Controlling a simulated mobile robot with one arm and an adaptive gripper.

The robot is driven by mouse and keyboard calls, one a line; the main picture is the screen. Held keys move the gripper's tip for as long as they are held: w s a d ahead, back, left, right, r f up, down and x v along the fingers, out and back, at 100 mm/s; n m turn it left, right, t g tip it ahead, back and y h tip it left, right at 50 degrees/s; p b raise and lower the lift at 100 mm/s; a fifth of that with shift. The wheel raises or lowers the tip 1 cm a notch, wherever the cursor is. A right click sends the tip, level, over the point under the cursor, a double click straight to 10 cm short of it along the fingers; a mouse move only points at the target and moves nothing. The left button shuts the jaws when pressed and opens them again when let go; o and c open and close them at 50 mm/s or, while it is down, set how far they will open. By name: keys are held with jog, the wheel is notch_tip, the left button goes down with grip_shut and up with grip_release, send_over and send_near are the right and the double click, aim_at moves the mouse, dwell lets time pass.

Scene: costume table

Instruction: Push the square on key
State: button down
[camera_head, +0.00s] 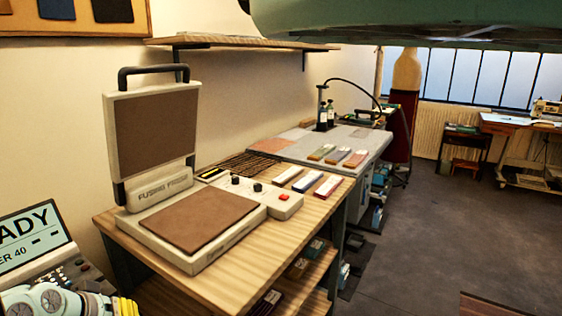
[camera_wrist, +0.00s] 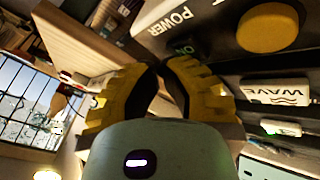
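The square on key (camera_wrist: 185,48) is small and dark green with pale lettering, in the wrist view below the printed word POWER on a grey panel. My gripper (camera_wrist: 163,66) has ribbed yellow fingers whose tips come together just below the key in the picture, with nothing seen between them. I cannot tell whether they touch the panel. In the head view, my arm's end and a bit of yellow finger (camera_head: 127,307) show at the bottom left, in front of a machine with a lit screen (camera_head: 36,238) reading "ADY". The key is not visible there.
In the wrist view, a large round yellow knob (camera_wrist: 268,27) is right of the key, with a white WAVE key (camera_wrist: 275,93) below it. A heat press (camera_head: 150,150) stands open on a wooden table (camera_head: 275,245) in the head view. Open floor (camera_head: 450,240) lies right.

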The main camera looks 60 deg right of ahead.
jog(key=shift+f, duration=0.2)
jog(key=shift+r, duration=0.15)
jog(key=shift+r+p, duration=0.65)
jog(key=shift+r, duration=0.15)
notch_tip(320, 180, up, 6)
jog(key=p, duration=0.5)
